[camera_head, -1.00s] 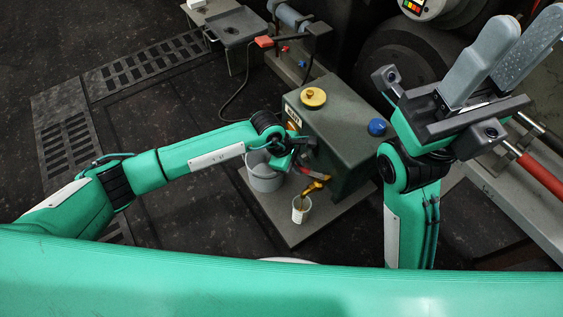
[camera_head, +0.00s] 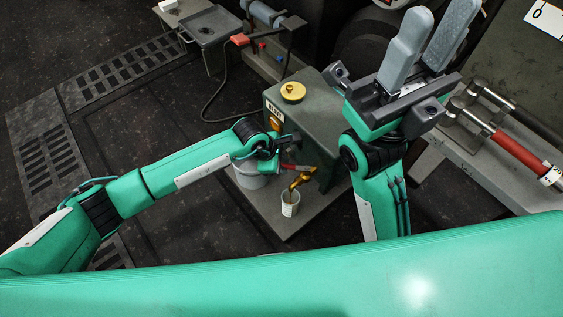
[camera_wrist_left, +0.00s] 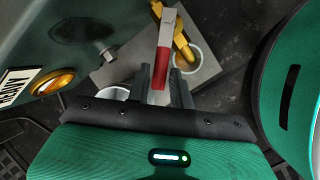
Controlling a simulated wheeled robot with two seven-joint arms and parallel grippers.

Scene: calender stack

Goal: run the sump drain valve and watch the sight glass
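The green sump box (camera_head: 312,125) stands on a grey plate, with a yellow cap on top. On its front is a round amber sight glass (camera_wrist_left: 52,82), beside a label plate. The drain valve's red lever (camera_wrist_left: 164,45) lies between the fingers of my left gripper (camera_wrist_left: 160,82), which look closed around it. In the head view, my left gripper (camera_head: 284,160) is small and partly hidden by its wrist. The brass spout (camera_head: 303,177) points down into a white cup (camera_head: 290,204). My right gripper (camera_head: 441,18) is raised, fingers apart and empty.
A grey bucket (camera_head: 249,177) stands left of the cup, partly behind my left wrist. Floor grates (camera_head: 125,68) lie at left. A bench with red-gripped rods (camera_head: 520,152) is at right. A tray stand (camera_head: 205,25) is at the back. Dark floor at left is clear.

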